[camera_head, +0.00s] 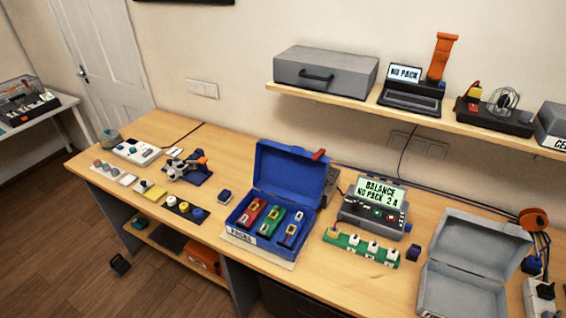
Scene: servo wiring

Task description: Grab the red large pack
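A red pack (251,213) lies in the left slot of an open blue case (288,165) on the workbench. A green pack (271,222) lies beside it in the middle, and a smaller blue and pale pack (291,234) lies at the right of the case. The case lid stands up at the back, with a small red piece (319,155) at its top right corner. The red pack is uncovered from above. Neither of my grippers is in view.
Right of the case stand a charger (374,211) reading "BALANCE NO PACK 2 A", a green strip (360,249) of connectors and an open grey case (464,275). Small parts and a tool (188,168) lie left. A wall shelf (330,99) overhangs the back.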

